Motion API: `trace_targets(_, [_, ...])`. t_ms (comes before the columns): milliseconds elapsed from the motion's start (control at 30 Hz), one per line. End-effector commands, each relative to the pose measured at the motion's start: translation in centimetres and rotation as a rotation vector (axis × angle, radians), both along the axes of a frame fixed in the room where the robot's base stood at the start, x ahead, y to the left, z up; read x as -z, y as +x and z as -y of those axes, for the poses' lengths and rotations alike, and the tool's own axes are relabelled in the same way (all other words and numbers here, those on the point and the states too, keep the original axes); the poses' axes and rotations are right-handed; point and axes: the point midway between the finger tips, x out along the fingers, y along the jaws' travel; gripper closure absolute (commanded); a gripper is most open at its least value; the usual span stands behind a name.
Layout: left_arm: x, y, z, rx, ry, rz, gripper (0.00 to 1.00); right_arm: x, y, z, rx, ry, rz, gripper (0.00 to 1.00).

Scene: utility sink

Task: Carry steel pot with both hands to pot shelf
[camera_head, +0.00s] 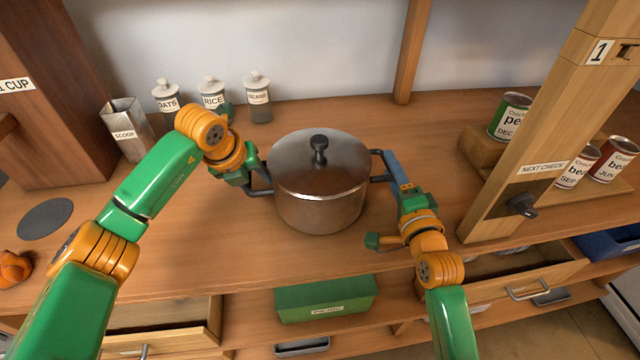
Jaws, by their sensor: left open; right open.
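The steel pot (320,205) stands upright on the wooden counter, its lid on, with a black knob on top. It has a dark side handle at its left (260,192) and another at its right (379,178). My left gripper (252,172) is open at the left handle; whether the handle lies between its fingers is hard to tell. My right gripper (392,170) is open beside the right handle, with one blue finger clearly seen. No shelf marked for pots can be made out.
Jars of oats (166,97), rice (213,95) and a third jar (258,98) stand behind the pot, near a metal scoop holder (127,130). A wooden post (535,120) and cans (511,115) stand right. A green box (325,298) and open drawers lie below.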

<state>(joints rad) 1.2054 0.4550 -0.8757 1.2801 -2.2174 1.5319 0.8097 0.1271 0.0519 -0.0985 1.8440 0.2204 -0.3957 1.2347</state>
Motion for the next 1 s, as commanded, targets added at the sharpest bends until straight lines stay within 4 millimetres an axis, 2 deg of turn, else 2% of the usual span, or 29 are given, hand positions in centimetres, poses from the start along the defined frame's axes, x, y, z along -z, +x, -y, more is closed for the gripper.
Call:
trace_targets(100, [-0.01,-0.01,-0.01,0.0,0.0,0.0,0.48,0.01,-0.02,0.0,0.0,0.0,0.0,0.46])
trace_targets(133, [-0.01,-0.01,-0.01,0.0,0.0,0.0,0.51,0.02,-0.02,0.0,0.0,0.0,0.0,0.49])
trace_targets(300, [-0.03,-0.01,-0.01,-0.001,0.0,0.0,0.96,0.03,-0.04,0.0,0.0,0.0,-0.001,0.95])
trace_targets(333, [-0.03,-0.01,-0.01,-0.001,0.0,0.0,1.0,0.03,-0.04,0.0,0.0,0.0,-0.001,1.0])
trace_targets(1000, [-0.05,0.0,-0.06,-0.001,0.0,0.0,1.0,0.09,-0.05,0.03,0.0,-0.001,-0.002,1.0])
